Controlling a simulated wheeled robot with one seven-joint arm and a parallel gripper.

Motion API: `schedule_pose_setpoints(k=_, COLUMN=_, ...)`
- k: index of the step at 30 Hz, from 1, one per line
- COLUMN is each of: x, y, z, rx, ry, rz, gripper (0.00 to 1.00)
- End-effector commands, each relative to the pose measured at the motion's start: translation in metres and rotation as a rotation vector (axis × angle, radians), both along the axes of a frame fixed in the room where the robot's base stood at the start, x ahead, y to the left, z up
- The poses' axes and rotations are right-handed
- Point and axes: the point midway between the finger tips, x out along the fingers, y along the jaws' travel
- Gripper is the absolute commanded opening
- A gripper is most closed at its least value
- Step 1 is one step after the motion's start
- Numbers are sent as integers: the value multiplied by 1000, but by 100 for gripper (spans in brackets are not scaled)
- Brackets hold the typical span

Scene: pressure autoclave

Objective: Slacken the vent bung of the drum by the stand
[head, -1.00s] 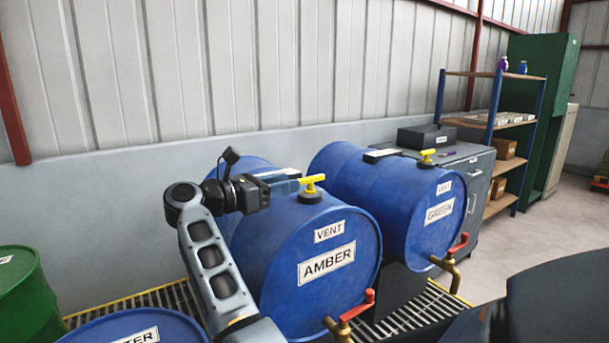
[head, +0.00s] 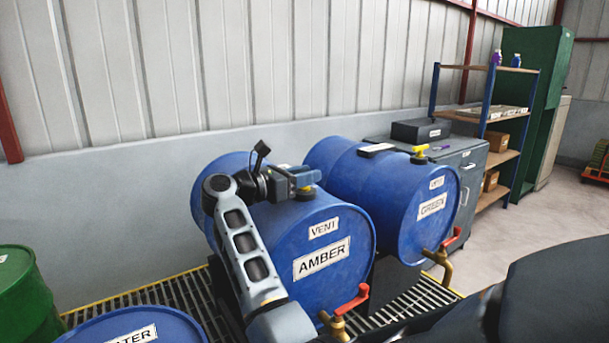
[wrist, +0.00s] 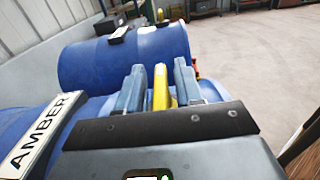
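The blue AMBER drum (head: 330,225) lies on its side, its label facing me, with a VENT label above it. Its vent bung (head: 306,193) has a black base on the drum's top front and a yellow handle (wrist: 160,88). My gripper (head: 305,178) is at this bung and hides most of the handle in the head view. In the wrist view my two fingers stand either side of the yellow handle, with narrow gaps, so the gripper looks open around it. The blue GREEN drum (head: 385,205) lies to the right, with its own yellow-handled bung (head: 420,152).
Brass taps with red levers (head: 345,312) stick out from the drum fronts. The drums lie above a yellow-edged grating (head: 160,300). A green drum (head: 22,300) and another blue drum (head: 130,330) stand at front left. A grey cabinet (head: 470,170) and shelves (head: 500,155) stand behind right.

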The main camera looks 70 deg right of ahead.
Motion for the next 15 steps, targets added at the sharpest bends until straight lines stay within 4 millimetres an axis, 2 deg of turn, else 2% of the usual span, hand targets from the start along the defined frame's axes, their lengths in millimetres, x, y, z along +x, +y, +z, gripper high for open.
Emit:
schedule_pose_setpoints(k=2, x=0, y=0, z=0, rx=0, ry=0, rz=0, gripper=27)
schedule_pose_setpoints(k=10, x=0, y=0, z=0, rx=0, ry=0, rz=0, gripper=2)
schedule_pose_setpoints(k=15, x=0, y=0, z=0, rx=0, ry=0, rz=1, gripper=0)
